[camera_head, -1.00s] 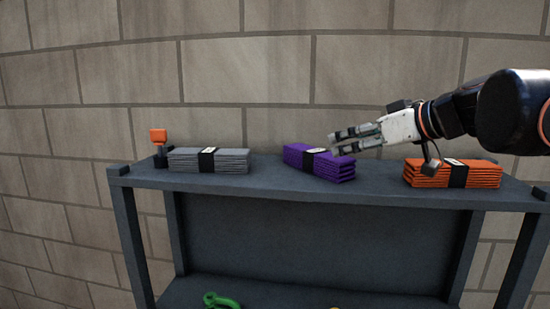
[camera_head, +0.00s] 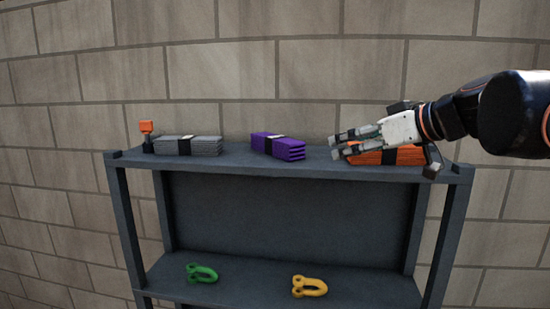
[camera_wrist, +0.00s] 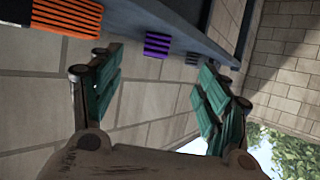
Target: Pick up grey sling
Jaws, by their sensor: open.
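The grey sling (camera_head: 187,146) is a folded grey bundle with a black band. It lies at the left end of the shelf unit's top in the head view. A small grey block in the wrist view (camera_wrist: 192,59) appears to be its end. My gripper (camera_head: 336,147) is open and empty, far to the right of the grey sling. In the head view it overlaps the left part of the orange sling (camera_head: 388,156); I cannot tell whether they touch. In the wrist view the two fingers (camera_wrist: 160,90) stand wide apart with nothing between them.
A purple sling (camera_head: 285,149) lies between the grey sling and my gripper; it also shows in the wrist view (camera_wrist: 157,45). An orange-topped object (camera_head: 147,130) stands beside the grey sling. Green (camera_head: 201,273) and yellow (camera_head: 309,286) shackles lie on the lower shelf (camera_head: 245,287). A brick wall (camera_head: 300,65) stands behind.

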